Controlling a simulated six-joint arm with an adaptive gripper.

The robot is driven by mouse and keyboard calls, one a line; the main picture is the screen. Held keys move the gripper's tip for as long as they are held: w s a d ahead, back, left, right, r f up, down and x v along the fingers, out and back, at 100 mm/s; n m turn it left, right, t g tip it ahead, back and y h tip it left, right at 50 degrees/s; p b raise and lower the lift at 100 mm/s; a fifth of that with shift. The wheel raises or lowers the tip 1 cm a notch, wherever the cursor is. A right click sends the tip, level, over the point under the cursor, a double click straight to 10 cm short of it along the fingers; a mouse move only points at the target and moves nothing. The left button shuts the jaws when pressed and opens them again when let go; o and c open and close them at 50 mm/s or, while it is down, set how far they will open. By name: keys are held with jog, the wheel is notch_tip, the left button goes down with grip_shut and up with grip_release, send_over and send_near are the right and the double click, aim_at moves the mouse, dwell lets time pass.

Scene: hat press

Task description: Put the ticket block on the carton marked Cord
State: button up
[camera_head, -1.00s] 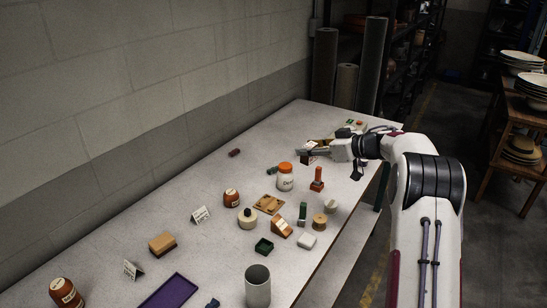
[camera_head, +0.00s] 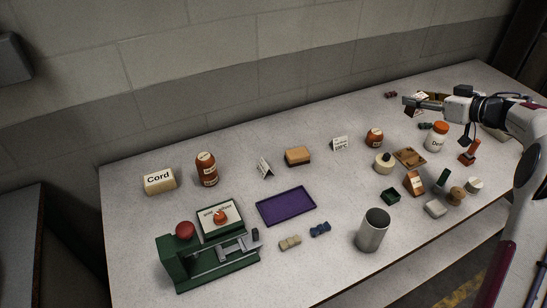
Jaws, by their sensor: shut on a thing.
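The carton marked Cord (camera_head: 159,181) is a small cream box with a dark printed label. It stands at the far left of the table, beside a brown jar, and its top looks bare. My gripper (camera_head: 408,104) is at the far right, over the back part of the table. It is shut on a small pale block with a touch of red, which I take for the ticket block (camera_head: 418,112). The fingers partly hide the block, and its print is too small to read. I cannot tell how far above the table it is.
A brown jar (camera_head: 207,170), folded cards (camera_head: 265,168), a brush-like block (camera_head: 298,156) and a purple tray (camera_head: 286,206) lie between the gripper and the carton. A green press (camera_head: 185,263) stands in front of the carton. A grey cup (camera_head: 373,231) stands near the front edge.

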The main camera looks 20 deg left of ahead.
jog(key=s+a+r+n+g+y, duration=0.15)
jog(key=s+a, duration=0.25)
jog(key=a, duration=1)
jog(key=s+a+n+g, duration=0.2)
jog(key=s+a, duration=0.2)
jog(key=a, duration=1)
jog(key=s+a+r+n+g+y, duration=0.1)
jog(key=s+a, duration=0.3)
jog(key=a, duration=1)
jog(key=s+a+f+n+g, duration=0.1)
jog(key=s+a+g, duration=0.1)
jog(key=s+a, duration=2.45)
notch_tip(320, 180, down, 6)
jog(key=w+d+m+t, duration=0.2)
jog(key=t, duration=0.1)
jog(key=shift+w, duration=0.2)
jog(key=shift+f, duration=3.05)
jog(key=shift+f, duration=0.1)
